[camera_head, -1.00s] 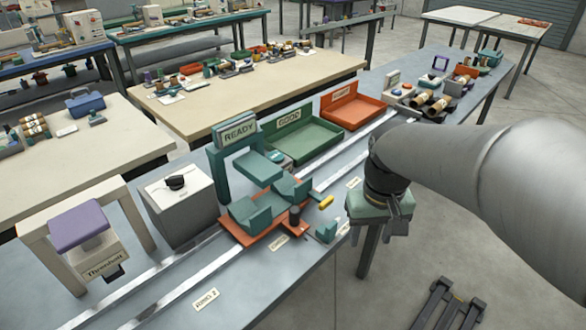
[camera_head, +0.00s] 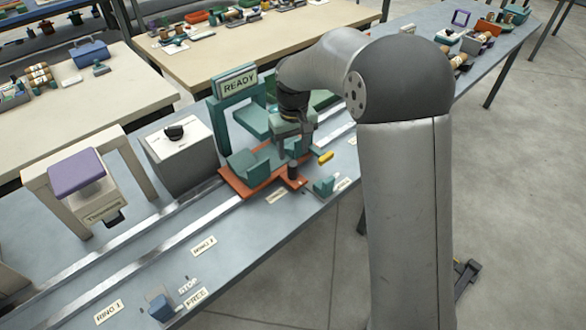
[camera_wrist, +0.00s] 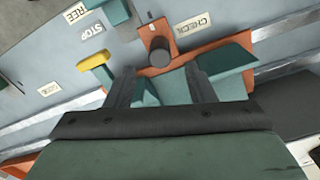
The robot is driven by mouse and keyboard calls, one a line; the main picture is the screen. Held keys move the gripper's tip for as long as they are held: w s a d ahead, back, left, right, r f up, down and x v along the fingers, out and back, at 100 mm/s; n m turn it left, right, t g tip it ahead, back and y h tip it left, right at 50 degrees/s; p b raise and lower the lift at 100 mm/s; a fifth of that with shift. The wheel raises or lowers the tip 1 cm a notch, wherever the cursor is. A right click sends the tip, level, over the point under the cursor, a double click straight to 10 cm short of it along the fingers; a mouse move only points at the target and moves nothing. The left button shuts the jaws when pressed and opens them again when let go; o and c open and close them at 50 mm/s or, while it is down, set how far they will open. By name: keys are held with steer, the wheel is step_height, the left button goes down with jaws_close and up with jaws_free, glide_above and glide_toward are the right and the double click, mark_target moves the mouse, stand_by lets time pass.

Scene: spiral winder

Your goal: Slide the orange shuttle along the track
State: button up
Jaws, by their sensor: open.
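The orange shuttle (camera_head: 236,183) sits across the metal rails in front of the READY post, with teal V-shaped cradles on top. A dark upright knob (camera_head: 293,171) stands at its near right corner; the knob also shows in the wrist view (camera_wrist: 160,52). My gripper (camera_head: 297,150) is above the right part of the shuttle, pointing down, and partly hides it. In the wrist view my gripper (camera_wrist: 158,80) is open and empty. Its two dark fingers lie either side of the knob in the picture, with the knob beyond their tips. I see no contact.
The rails (camera_head: 160,255) run toward the lower left past a grey box (camera_head: 182,150) and a cream arch with a purple block (camera_head: 76,171). A yellow peg (camera_head: 326,157) and a teal stop (camera_head: 325,185) lie close to the shuttle's right. A blue block (camera_head: 160,307) stands by the STOP label.

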mark_target(294, 163)
step_height(294, 163, down, 9)
steer(key=shift+f+p, duration=0.1)
steer(key=shift+p, duration=0.25)
jaws_close()
steer(key=shift+w+d, duration=0.1)
steer(key=shift+d, duration=0.05)
